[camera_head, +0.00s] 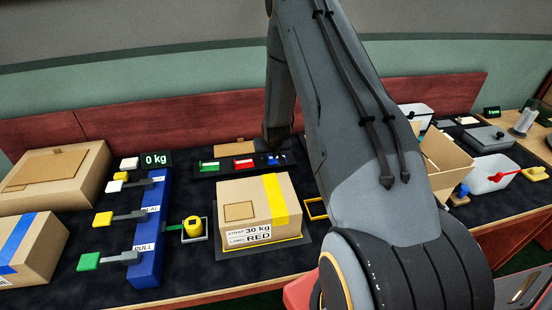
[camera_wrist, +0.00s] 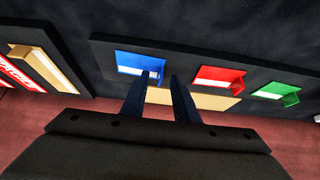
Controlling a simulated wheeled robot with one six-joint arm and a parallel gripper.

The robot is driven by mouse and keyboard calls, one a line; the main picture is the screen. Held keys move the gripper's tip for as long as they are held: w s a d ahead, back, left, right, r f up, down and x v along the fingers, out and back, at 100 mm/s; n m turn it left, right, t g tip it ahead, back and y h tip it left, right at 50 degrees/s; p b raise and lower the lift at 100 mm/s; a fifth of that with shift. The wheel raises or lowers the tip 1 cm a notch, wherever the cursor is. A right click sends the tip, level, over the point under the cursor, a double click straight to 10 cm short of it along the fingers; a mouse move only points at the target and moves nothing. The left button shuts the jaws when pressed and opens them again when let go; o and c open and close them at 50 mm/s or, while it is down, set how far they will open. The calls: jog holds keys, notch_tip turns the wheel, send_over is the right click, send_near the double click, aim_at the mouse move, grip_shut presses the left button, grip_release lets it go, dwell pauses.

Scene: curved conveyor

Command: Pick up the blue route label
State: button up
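The blue route label (camera_head: 276,159) lies at the right end of a dark tray (camera_head: 225,172), beside the red label (camera_head: 244,163) and the green label (camera_head: 209,166). In the wrist view the blue label (camera_wrist: 140,63) is a blue-and-white piece in its slot, with a small raised tab at one corner. My gripper (camera_wrist: 161,76) has its two dark fingers apart, with tips near that tab. I cannot tell whether either finger touches it. In the head view my gripper (camera_head: 276,140) is just above and behind the blue label.
A cardboard box (camera_head: 255,205) marked "30 kg" and "RED" stands in front of the tray. A red back panel (camera_head: 220,118) runs close behind. An open carton (camera_head: 450,165) is at right.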

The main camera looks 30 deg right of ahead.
jog(key=shift+w+f, duration=0.15)
jog(key=shift+f, duration=0.15)
grip_shut()
jog(key=shift+r, duration=0.15)
